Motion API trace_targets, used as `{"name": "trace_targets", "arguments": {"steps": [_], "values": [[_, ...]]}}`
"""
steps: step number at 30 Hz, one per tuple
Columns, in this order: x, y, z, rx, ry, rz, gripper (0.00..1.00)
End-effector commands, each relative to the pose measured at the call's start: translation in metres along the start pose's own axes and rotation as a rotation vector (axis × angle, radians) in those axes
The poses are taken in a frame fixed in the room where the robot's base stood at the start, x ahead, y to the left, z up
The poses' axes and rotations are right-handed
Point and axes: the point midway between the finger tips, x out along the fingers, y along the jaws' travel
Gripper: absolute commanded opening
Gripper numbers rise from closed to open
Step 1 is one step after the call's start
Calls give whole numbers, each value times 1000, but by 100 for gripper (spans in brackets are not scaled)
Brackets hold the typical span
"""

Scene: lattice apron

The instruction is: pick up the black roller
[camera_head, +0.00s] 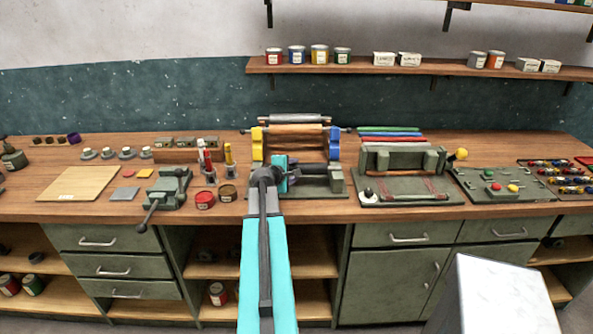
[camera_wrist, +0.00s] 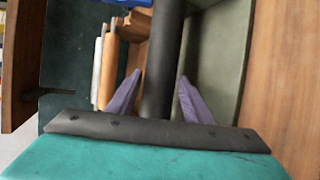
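The black roller (camera_wrist: 165,50) runs up the middle of the wrist view, between the two purple fingers of my gripper (camera_wrist: 160,76). The fingers are apart; a gap shows on the left of the roller, while the right fingertip lies close to its edge. I cannot tell whether that finger touches it. In the head view, my gripper (camera_head: 287,172) is over a green stand (camera_head: 322,186) on the bench. A dark bar (camera_head: 310,168) at that stand looks like the roller; my arm hides its left part.
Behind the stand is a rack with a yellow end (camera_head: 257,143) and a blue end (camera_head: 334,143), holding a brown roller (camera_head: 295,133). A green press (camera_head: 405,175) stands to the right. A wooden board (camera_head: 78,184) lies far left.

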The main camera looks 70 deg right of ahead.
Motion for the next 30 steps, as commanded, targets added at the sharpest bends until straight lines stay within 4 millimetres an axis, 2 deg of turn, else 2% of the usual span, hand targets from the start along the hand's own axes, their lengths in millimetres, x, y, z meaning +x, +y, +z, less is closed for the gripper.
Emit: {"name": "trace_targets", "arguments": {"steps": [1,6,8,22,30], "values": [[0,0,0,0,0,0,37],[0,0,0,0,0,0,8],[0,0,0,0,0,0,0],[-1,4,1,0,-1,2,0],[-7,16,2,0,1,5,0]]}}
